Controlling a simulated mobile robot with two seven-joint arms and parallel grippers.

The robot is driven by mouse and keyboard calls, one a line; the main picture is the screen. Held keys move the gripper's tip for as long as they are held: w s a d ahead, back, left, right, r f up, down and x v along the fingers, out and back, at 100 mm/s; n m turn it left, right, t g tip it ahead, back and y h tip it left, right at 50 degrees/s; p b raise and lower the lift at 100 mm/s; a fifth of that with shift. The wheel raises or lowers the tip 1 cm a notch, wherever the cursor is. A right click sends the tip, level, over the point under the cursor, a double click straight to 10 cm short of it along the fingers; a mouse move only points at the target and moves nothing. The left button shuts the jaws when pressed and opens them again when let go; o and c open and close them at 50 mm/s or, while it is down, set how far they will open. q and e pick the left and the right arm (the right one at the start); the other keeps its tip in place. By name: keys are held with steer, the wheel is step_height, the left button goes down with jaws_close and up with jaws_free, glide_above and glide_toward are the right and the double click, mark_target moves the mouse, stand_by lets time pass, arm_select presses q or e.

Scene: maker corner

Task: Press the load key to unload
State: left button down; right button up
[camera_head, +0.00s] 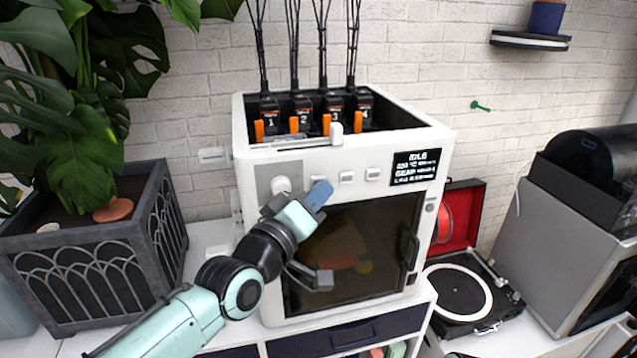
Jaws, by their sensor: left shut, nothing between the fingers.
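The white printer-like machine (350,160) stands on the white cabinet. Its front panel has a round knob (281,185) and a row of small white keys, among them a middle key (346,177) and a right key (372,173). Another key is partly hidden behind my gripper's tip. I cannot read which one is the load key. A small black display (414,168) at the right reads "IDLE" on top. My left gripper (318,196) is shut and empty, its blue tip just below the keys; contact cannot be told. My right gripper is out of view.
The dark glass door (350,245) has a handle (411,252) at right. Numbered feeder units (300,112) with orange levers sit on top. A planter (100,255) stands left, a record player (462,290) and grey cabinet (560,250) right.

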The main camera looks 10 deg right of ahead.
arm_select(q)
steer(key=shift+w, duration=0.4)
stand_by(0.6)
steer(key=shift+s, duration=0.1)
steer(key=shift+s+b, duration=0.3)
steer(key=shift+s, duration=0.4)
steer(key=s+p, duration=0.1)
steer(key=s, duration=0.4)
stand_by(0.4)
stand_by(0.5)
